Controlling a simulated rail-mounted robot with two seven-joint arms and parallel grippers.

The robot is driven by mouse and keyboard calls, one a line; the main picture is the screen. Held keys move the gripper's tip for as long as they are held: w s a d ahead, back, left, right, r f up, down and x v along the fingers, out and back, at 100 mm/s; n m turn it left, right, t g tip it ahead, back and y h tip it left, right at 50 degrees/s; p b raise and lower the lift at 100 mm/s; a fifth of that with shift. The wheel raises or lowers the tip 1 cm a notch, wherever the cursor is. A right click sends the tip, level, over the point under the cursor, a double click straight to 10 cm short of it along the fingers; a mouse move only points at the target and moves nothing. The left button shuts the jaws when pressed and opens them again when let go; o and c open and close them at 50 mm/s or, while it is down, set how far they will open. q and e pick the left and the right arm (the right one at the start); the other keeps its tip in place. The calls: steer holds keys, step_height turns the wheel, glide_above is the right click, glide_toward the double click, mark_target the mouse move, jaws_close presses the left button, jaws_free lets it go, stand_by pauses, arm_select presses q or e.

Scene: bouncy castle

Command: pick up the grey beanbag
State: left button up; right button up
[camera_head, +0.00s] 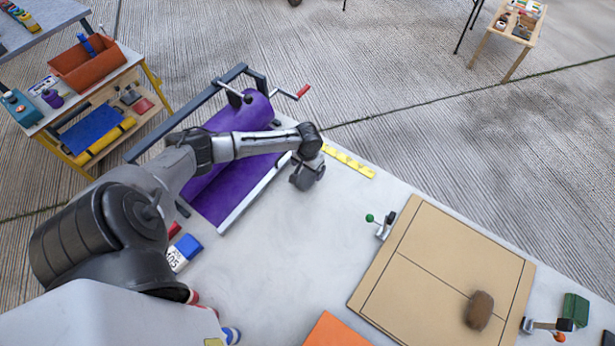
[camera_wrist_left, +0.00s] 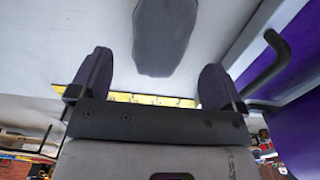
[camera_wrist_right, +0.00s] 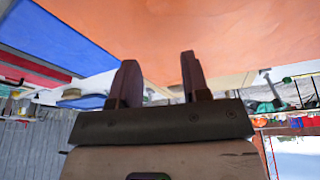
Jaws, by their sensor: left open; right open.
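The grey beanbag (camera_wrist_left: 163,35) is a dark grey, rounded, elongated thing on the pale tabletop in the left wrist view. It lies ahead of my left gripper (camera_wrist_left: 156,60), in line with the gap between its two fingers. The fingers are open, with nothing between them. In the head view my left gripper (camera_head: 307,176) is low over the table beside the purple roll, and I cannot separate the beanbag from it there. My right gripper (camera_wrist_right: 158,72) shows only in its wrist view, open and empty, facing an orange sheet (camera_wrist_right: 160,25).
A purple vinyl roll (camera_head: 232,170) in a frame with a red-handled crank stands left of the left gripper. A yellow strip (camera_head: 348,161) lies just beyond it. A tan board (camera_head: 415,265) with a brown object (camera_head: 479,310) lies to the right.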

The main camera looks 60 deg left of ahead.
mark_target(307, 174)
arm_select(q)
steer(key=shift+s+f+b, duration=0.1)
steer(key=shift+f+b, duration=0.35)
steer(key=shift+f, duration=2)
steer(key=shift+c, duration=0.3)
steer(key=c, duration=1.2)
